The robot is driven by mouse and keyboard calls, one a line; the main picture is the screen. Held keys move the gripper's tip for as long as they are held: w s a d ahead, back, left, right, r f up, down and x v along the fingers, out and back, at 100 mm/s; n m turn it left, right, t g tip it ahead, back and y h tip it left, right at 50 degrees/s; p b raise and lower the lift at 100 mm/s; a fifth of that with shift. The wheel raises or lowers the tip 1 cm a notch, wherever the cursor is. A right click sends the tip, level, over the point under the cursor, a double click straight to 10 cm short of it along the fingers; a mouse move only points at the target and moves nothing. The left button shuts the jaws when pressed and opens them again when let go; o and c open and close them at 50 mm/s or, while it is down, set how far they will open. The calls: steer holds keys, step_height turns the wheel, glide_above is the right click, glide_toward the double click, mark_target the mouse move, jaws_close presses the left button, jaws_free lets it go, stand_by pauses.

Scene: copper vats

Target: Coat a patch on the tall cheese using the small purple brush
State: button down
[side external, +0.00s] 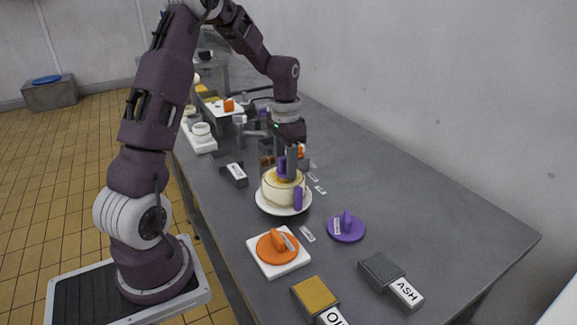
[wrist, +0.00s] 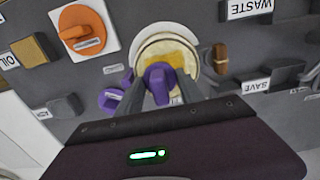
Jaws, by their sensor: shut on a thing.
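The tall cheese (side external: 274,191) is a pale round block on a white plate (side external: 269,207) in the side view. It also shows in the wrist view (wrist: 152,47), with a yellow-orange patch (wrist: 179,61) on its top. My gripper (side external: 289,174) is directly above the cheese, pointing down. It is shut on the small purple brush (wrist: 158,80), whose purple body shows between the fingers. The brush's lower end is hidden, so I cannot tell whether it touches the cheese. An upright purple piece (side external: 298,198) shows at the cheese's near right side in the side view.
An orange lid-like piece (side external: 277,244) on a white square and a purple disc with a knob (side external: 346,228) lie nearer the camera. A yellow-topped block (side external: 314,293) and a grey block labelled ASH (side external: 381,268) stand at the front. The table's right side is clear.

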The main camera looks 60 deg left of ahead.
steer(key=a, duration=0.5)
steer(key=shift+s, duration=0.1)
steer(key=shift+d+r, duration=0.1)
steer(key=shift+d, duration=3.6)
step_height(320, 180, up, 8)
